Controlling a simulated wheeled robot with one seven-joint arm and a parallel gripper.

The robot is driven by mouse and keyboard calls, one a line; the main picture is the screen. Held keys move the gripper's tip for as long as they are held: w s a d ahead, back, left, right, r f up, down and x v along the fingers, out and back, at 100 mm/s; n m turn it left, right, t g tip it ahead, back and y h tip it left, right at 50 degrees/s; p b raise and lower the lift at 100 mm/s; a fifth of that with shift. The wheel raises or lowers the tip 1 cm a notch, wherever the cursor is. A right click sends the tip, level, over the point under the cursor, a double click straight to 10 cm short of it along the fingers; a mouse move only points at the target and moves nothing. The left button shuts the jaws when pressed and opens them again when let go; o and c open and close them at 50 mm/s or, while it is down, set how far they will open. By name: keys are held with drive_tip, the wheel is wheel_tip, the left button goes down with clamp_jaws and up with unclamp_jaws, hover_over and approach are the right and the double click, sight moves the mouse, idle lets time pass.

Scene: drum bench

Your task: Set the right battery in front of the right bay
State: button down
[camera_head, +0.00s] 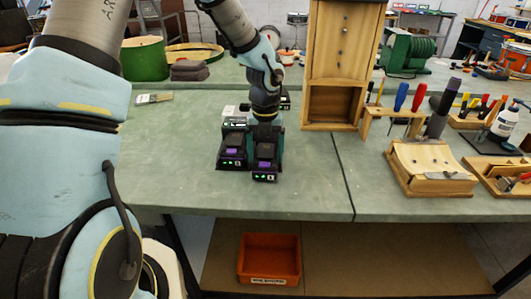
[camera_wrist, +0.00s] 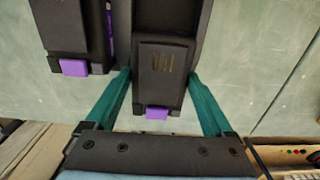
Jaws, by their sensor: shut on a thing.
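The right battery (camera_head: 265,163), a black block with a purple latch and small green lights on its front, is on the bench. In the wrist view the right battery (camera_wrist: 160,75) lies between my two teal fingers. My gripper (camera_head: 266,128) is shut on it from above; it also shows in the wrist view (camera_wrist: 160,76). The left battery (camera_head: 233,152) stands just to its left, and it shows in the wrist view (camera_wrist: 75,35). The right battery sits nearer the bench's front edge than the left one. My gripper and arm hide most of the right bay.
A wooden cabinet (camera_head: 340,60) stands to the right, behind the batteries. A screwdriver rack (camera_head: 393,115) and a wooden block (camera_head: 430,165) are farther right. A brush (camera_head: 154,98) lies at left. The green bench top (camera_head: 180,165) is clear around the batteries. An orange bin (camera_head: 269,258) is below.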

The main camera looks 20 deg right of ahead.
sight(265, 152)
unclamp_jaws()
drive_tip(key=shift+f, duration=0.15)
wheel_tip(265, 152, up, 12)
drive_tip(key=b, duration=0.1)
drive_tip(key=shift+r, duration=0.2)
